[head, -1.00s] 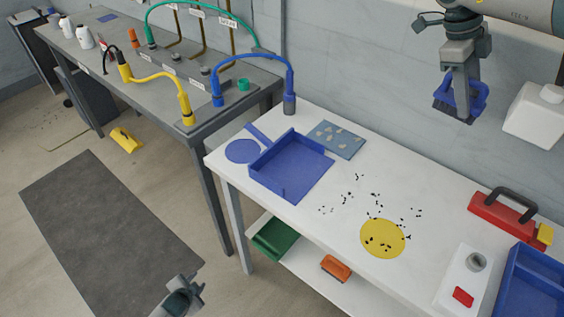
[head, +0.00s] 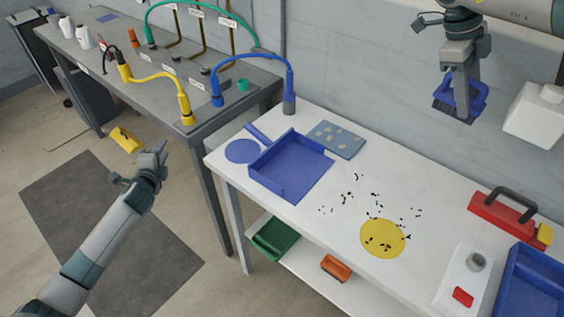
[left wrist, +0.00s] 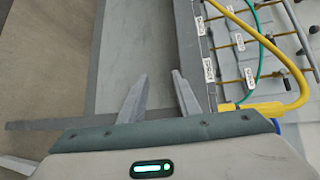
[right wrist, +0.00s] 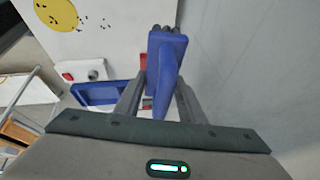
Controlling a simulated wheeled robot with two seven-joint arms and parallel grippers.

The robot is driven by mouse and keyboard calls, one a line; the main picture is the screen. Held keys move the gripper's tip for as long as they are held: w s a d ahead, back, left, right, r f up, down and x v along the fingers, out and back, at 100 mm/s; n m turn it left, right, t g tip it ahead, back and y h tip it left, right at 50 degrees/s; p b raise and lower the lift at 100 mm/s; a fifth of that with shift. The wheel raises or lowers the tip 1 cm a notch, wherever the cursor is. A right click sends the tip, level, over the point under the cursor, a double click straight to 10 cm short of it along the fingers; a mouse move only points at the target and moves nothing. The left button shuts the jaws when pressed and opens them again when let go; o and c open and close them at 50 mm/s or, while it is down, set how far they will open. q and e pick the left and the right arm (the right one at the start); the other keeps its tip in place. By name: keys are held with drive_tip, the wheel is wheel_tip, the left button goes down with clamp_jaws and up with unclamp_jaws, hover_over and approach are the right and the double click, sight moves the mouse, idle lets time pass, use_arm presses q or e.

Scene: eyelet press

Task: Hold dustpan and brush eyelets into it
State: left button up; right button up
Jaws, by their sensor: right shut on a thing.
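A blue dustpan (head: 290,168) lies on the white table, its handle toward the back left. Several small black eyelets (head: 357,178) are scattered on the table to its right, some of them on a yellow disc (head: 382,240). My right gripper (head: 461,92) is shut on a blue brush (head: 470,96), held well above the back of the table; the brush (right wrist: 166,60) also shows between the fingers in the right wrist view. My left gripper (head: 152,160) is in the air left of the white table, its fingers (left wrist: 160,95) apart with nothing between them.
A grey bench (head: 190,75) with blue, yellow and green hoses stands at the back left. A speckled blue plate (head: 336,139) lies behind the dustpan. A red toolbox (head: 502,214) and a blue bin (head: 532,285) are at the right. Green and orange items sit on the lower shelf.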

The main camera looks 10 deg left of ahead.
use_arm(q)
drive_tip(key=w+d+r+m+t, duration=0.1)
drive_tip(key=w+r+m+t, duration=0.15)
drive_tip(key=r, duration=0.55)
drive_tip(key=w+d+r+m+t, duration=0.1)
drive_tip(key=d+r+m, duration=0.15)
drive_tip(key=r, duration=0.65)
drive_tip(key=s+d+r+m+h, duration=0.1)
drive_tip(key=d+r+m+h, duration=0.4)
drive_tip(key=d+r+m, duration=0.5)
drive_tip(key=m+g+h, duration=0.5)
drive_tip(key=m+g, duration=0.2)
drive_tip(key=m, duration=0.3)
approach(268, 160)
drive_tip(key=shift+s+a+r+t, duration=0.15)
drive_tip(key=shift+s+a+r, duration=0.1)
drive_tip(key=shift+r, duration=0.2)
drive_tip(key=shift+s+a+r+t, duration=0.15)
drive_tip(key=shift+s+r, duration=0.1)
drive_tip(key=shift+r, duration=0.2)
drive_tip(key=shift+w+d, duration=0.1)
drive_tip(key=shift+w, duration=0.05)
drive_tip(key=x, duration=1.1)
drive_tip(key=shift+w+f, duration=0.15)
drive_tip(key=shift+w, duration=0.15)
